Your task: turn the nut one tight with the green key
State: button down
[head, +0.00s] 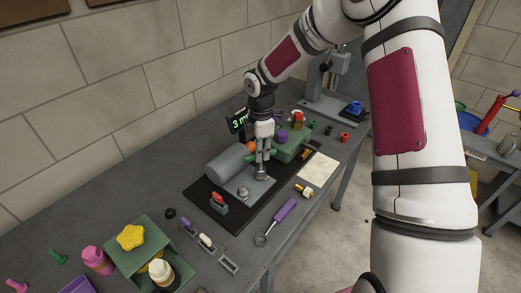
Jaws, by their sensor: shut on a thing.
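My gripper (262,150) is over the grey plate of the fixture, pointing down. It is shut on what looks like the green key; bits of a green handle (247,157) show beside the fingers. A grey round end (261,174) shows just below the fingers, at the plate. The nut is hidden or too small to make out, so I cannot tell whether the key is seated on it. The grey plate (243,187) lies beside a large grey cylinder (226,164) on a black mat (205,195).
A purple-handled wrench (284,210) lies on the grey bench at the front. A green block (296,144) stands behind the gripper. A small dark display (237,121) is at the wall side.

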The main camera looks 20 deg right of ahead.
jog(key=shift+f, duration=0.4)
jog(key=c, duration=1.5)
grip_release()
jog(key=shift+r+p, duration=0.3)
jog(key=shift+r, duration=2.15)
jog(key=shift+r, duration=0.15)
